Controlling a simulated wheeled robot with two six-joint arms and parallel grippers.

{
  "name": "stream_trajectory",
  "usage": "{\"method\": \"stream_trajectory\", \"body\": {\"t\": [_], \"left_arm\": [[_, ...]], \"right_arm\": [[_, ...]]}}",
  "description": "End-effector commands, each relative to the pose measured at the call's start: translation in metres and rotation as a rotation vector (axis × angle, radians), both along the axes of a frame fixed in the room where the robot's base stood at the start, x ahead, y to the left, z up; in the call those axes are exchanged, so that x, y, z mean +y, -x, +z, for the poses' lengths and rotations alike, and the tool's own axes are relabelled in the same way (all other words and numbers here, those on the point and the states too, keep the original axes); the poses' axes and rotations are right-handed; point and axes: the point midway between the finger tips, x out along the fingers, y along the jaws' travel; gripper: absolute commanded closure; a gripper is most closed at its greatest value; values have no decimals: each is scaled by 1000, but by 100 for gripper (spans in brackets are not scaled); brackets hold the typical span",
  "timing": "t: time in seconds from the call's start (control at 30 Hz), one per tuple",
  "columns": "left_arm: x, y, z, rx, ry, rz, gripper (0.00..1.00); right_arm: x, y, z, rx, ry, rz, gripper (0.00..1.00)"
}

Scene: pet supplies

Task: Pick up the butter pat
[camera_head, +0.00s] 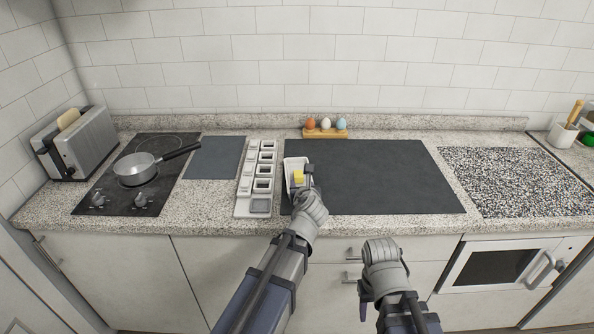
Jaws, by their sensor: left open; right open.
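The butter pat (298,176) is a small yellow block on a white dish (289,165) at the left end of the dark mat. My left gripper (305,180) is over the dish, right beside the butter pat, and partly covers the dish. It is open; I cannot tell whether a finger touches the butter. My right gripper (366,296) is open and empty, low in front of the counter's drawers.
A white compartment tray (241,207) stands just left of the dish. The dark mat (390,180) is clear to the right. An egg holder (325,133) stands behind. A pan (137,168) on the cooktop and a toaster (88,142) are at left.

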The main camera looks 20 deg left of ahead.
Motion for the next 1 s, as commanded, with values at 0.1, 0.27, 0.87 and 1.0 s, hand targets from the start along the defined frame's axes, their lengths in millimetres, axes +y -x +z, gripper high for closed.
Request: {"method": "stream_trajectory", "body": {"t": [0.1, 0.27, 0.87, 1.0], "left_arm": [[0, 0, 0, 0, 0, 0, 52], [2, -5, -3, 1, 1, 1, 52], [16, -46, -27, -1, 2, 2, 52], [23, -63, -34, 0, 2, 2, 52]], "right_arm": [[0, 0, 0, 0, 0, 0, 50], [0, 0, -3, 0, 0, 0, 50], [0, 0, -27, 0, 0, 0, 50], [0, 0, -34, 0, 0, 0, 50]]}}
